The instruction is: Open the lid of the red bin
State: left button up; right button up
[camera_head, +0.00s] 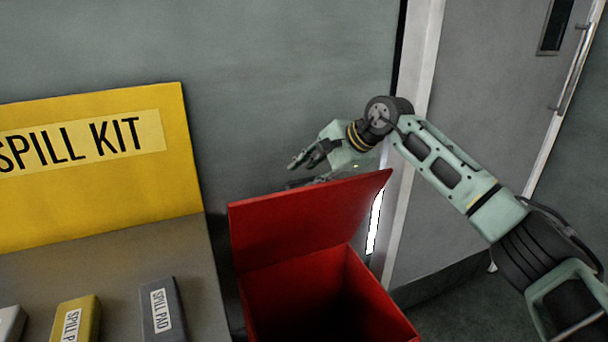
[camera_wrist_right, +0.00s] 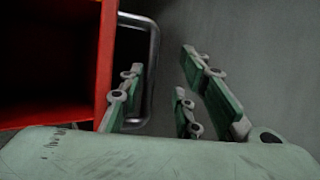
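The red bin (camera_head: 378,300) stands at the lower middle of the head view, with its dark inside showing. Its red lid (camera_head: 305,222) is raised and tilted up at the back, leaving the top open. My right gripper (camera_head: 292,174) is behind the lid's upper edge, partly hidden by it. In the right wrist view the fingers of this gripper (camera_wrist_right: 163,72) are spread apart. A metal handle (camera_wrist_right: 154,60) on a red edge (camera_wrist_right: 103,65) lies between them, with a visible gap to the right fingers. My left gripper is not in view.
A grey table (camera_head: 120,262) with a yellow spill kit board (camera_head: 90,185) and several small labelled pads (camera_head: 163,308) is left of the bin. A grey wall (camera_head: 280,70) is behind. A door (camera_head: 490,90) with a long handle is at right.

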jog(key=v, duration=1)
jog(key=shift+s+r, duration=0.1)
jog(key=shift+r, duration=0.25)
